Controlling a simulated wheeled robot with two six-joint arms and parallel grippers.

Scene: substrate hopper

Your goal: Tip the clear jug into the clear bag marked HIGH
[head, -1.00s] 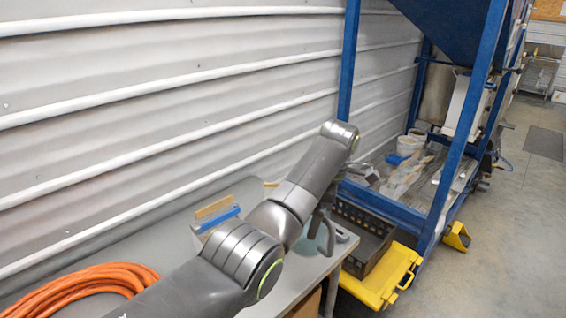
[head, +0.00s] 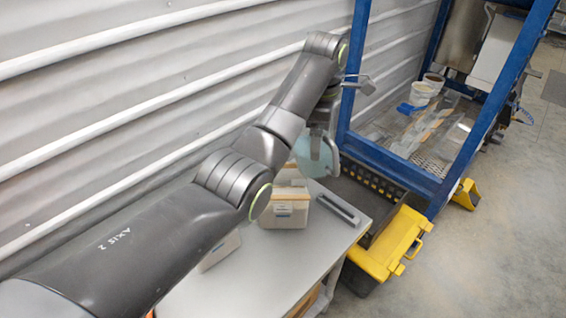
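A pale, bluish clear jug (head: 316,157) hangs in the head view above the far end of the grey table. My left gripper (head: 322,127) appears shut on it, but my own arm hides part of the grip. The jug looks roughly upright. A light container with beige contents and a small label (head: 286,213) stands on the table below and left of the jug; the label is too small to read, so I cannot tell if it is the HIGH bag. My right gripper is not in view.
A dark bar (head: 338,208) lies near the right edge of the table (head: 285,262). A black crate (head: 376,196) and a yellow case (head: 388,248) stand beyond that edge. A blue frame (head: 494,110) rises at right, with white buckets (head: 421,95) inside. A ribbed wall is close at left.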

